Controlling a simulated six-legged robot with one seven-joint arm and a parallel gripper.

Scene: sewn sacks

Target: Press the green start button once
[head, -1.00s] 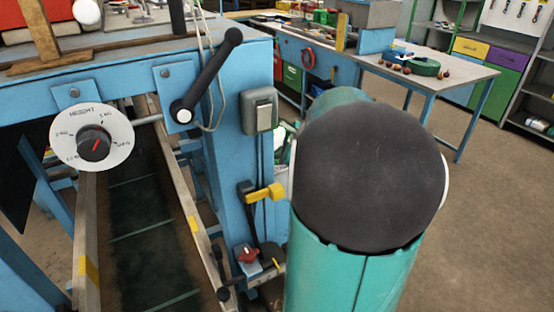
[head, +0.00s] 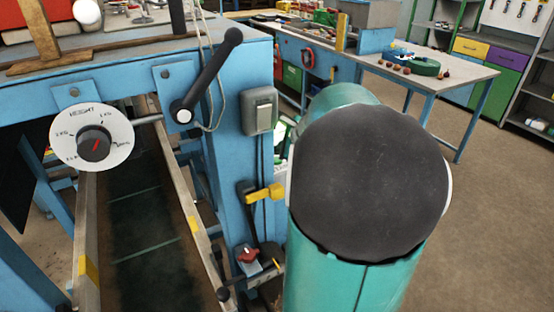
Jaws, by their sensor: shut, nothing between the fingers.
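I see no green start button in the head view. My own teal arm with its dark round cap fills the middle right and hides what lies behind it. My gripper is not in view; it may be behind the arm. The blue machine frame (head: 228,195) stands left of my arm. It carries a grey switch box (head: 259,111) with a pale rocker, a yellow lever (head: 264,193) and a red knob (head: 247,255) below.
A workbench (head: 440,75) stands at the back right. The floor (head: 490,220) at right is clear.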

